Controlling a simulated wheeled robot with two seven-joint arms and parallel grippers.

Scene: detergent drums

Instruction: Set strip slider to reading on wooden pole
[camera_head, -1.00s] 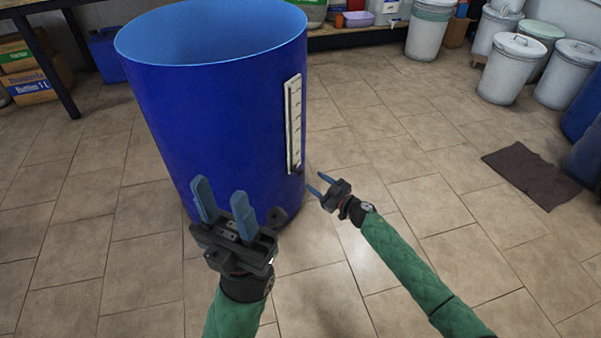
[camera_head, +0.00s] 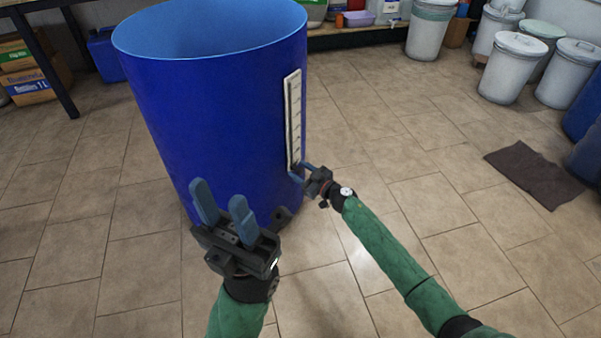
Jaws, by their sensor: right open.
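A large open blue drum (camera_head: 215,110) stands on the floor in front of me. A pale upright strip (camera_head: 293,118) with dark marks is fixed on its right side. A slider at the strip's lower end is small and mostly hidden by my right gripper. My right gripper (camera_head: 299,173) is at the strip's bottom end with its fingers open, close around or beside that spot; I cannot tell if they touch. My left gripper (camera_head: 224,208) is open and empty in front of the drum. I cannot make out a wooden pole.
Several grey lidded bins (camera_head: 510,68) stand at the back right. A brown mat (camera_head: 533,175) lies on the tiles at right. Boxes (camera_head: 32,78) and a table are at the back left.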

